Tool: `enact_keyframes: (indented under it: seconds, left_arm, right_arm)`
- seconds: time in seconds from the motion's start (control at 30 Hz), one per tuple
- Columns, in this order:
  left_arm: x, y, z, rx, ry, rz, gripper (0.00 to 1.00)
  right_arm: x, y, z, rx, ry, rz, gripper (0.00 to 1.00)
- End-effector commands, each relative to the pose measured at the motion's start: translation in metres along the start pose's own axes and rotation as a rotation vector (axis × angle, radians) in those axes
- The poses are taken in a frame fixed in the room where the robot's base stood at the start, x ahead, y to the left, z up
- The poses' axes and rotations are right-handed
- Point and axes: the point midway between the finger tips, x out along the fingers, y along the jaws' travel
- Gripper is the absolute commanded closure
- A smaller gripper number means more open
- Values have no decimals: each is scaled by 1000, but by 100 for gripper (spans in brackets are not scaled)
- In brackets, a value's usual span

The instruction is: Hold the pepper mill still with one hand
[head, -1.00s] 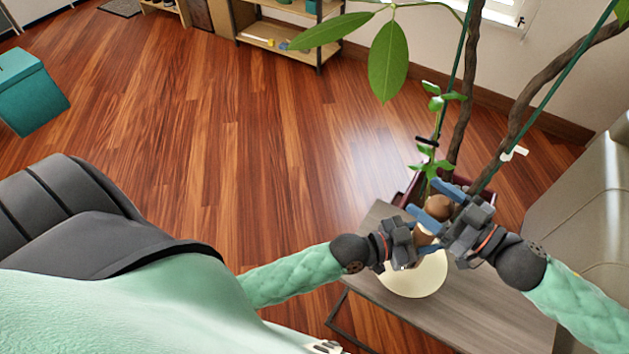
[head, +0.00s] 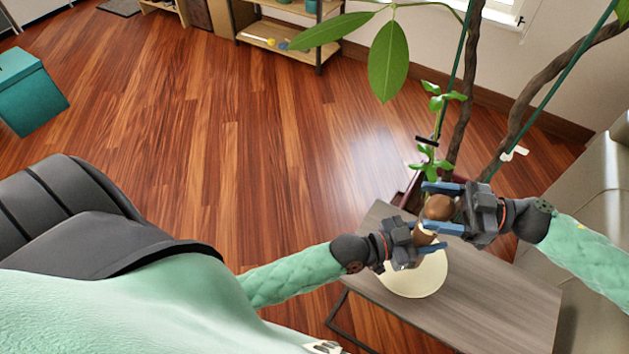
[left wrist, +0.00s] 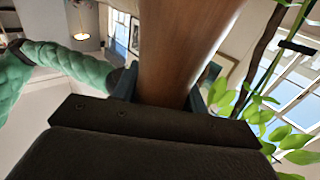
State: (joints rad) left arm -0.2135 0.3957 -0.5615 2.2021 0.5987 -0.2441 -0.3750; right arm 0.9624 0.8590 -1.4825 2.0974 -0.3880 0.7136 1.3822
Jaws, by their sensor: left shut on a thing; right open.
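The brown wooden pepper mill (head: 438,207) is over the low table at the right of the head view, with its rounded top up. My left gripper (head: 428,244) is shut on the lower part of the mill. In the left wrist view the mill's brown body (left wrist: 185,50) rises between the fingers. My right gripper (head: 443,207) is open, with its blue fingers on either side of the mill's top. I cannot tell whether they touch it. The mill's base is mostly hidden by the left gripper.
A round cream plate or disc (head: 415,280) lies on the grey wooden table (head: 490,305) below the grippers. A potted plant with large leaves (head: 388,62) stands just behind. A beige sofa (head: 590,185) is at the right.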

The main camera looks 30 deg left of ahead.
Motion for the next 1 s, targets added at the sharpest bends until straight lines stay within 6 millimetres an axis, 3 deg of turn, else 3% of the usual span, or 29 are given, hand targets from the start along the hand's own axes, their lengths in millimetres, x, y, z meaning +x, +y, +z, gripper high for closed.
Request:
enact_keyframes:
  seconds: [0.67,1.0]
  left_arm:
    - [0,0,1,0,-1,0,88]
    - [0,0,0,0,-1,0,88]
  right_arm:
    - [-111,-1,1,1,-1,7,31]
    - [-140,20,43,-210,-55,144,31]
